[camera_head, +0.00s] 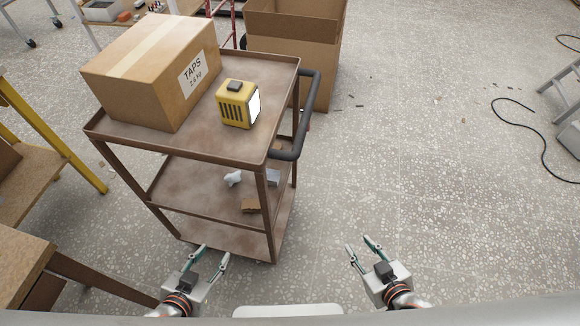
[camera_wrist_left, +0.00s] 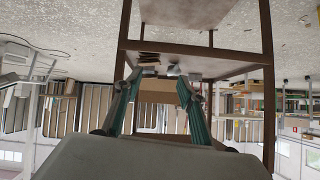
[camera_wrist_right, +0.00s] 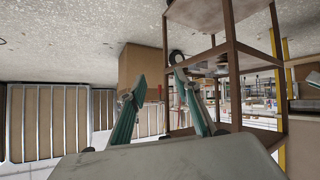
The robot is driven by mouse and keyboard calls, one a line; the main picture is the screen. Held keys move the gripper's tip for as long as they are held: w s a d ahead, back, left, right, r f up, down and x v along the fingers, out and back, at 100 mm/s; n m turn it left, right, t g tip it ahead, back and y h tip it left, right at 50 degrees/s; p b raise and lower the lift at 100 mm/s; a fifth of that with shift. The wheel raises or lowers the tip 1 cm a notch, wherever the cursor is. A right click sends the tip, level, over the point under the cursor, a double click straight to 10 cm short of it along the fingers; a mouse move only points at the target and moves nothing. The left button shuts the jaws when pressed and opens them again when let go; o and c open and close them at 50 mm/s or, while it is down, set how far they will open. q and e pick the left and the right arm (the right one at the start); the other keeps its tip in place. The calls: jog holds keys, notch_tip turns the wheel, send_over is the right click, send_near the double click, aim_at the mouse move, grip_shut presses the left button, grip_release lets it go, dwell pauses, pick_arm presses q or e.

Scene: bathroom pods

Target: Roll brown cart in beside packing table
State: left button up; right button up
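The brown cart (camera_head: 222,148) stands upright on the floor in front of me, left of centre, with a black handle (camera_head: 305,122) on its right side. It bears a "TAPS" carton (camera_head: 140,85) and a yellow box-shaped device (camera_head: 232,110). Its frame also shows in the left wrist view (camera_wrist_left: 266,60) and the right wrist view (camera_wrist_right: 233,75). My left gripper (camera_head: 216,250) is open and empty near the cart's front lower corner. My right gripper (camera_head: 359,242) is open and empty over floor, right of the cart and apart from the handle. I cannot tell which table is the packing table.
A wooden table (camera_head: 25,262) stands at the lower left. Another bench with yellow legs (camera_head: 45,125) is left of the cart. A large open carton (camera_head: 295,40) stands behind the cart. Floor on the right is mostly clear, with a black cable (camera_head: 545,135) at the far right.

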jog(key=w+a+r+n+t+b, duration=0.1)
jog(key=w+a+r+n+t, duration=0.2)
jog(key=w, duration=0.5)
jog(key=n+t+y+b, duration=0.35)
jog(key=n+y, duration=0.35)
jog(key=n, duration=0.8)
send_near(311, 112)
jog(key=f+x, duration=0.1)
jog(key=x, duration=0.9)
pick_arm(q)
jog(key=shift+w+a+f, duration=0.1)
jog(key=shift+a+f, duration=0.15)
jog(key=shift+f, duration=0.6)
jog(key=shift+a+f, duration=0.2)
jog(key=shift+f, duration=0.65)
pick_arm(e)
jog(key=shift+w+a+r+m, duration=0.1)
jog(key=shift+w+a+m, duration=0.2)
jog(key=shift+w, duration=0.3)
jog(key=c, duration=0.8)
pick_arm(q)
jog(key=shift+w, duration=0.15)
pick_arm(e)
grip_shut()
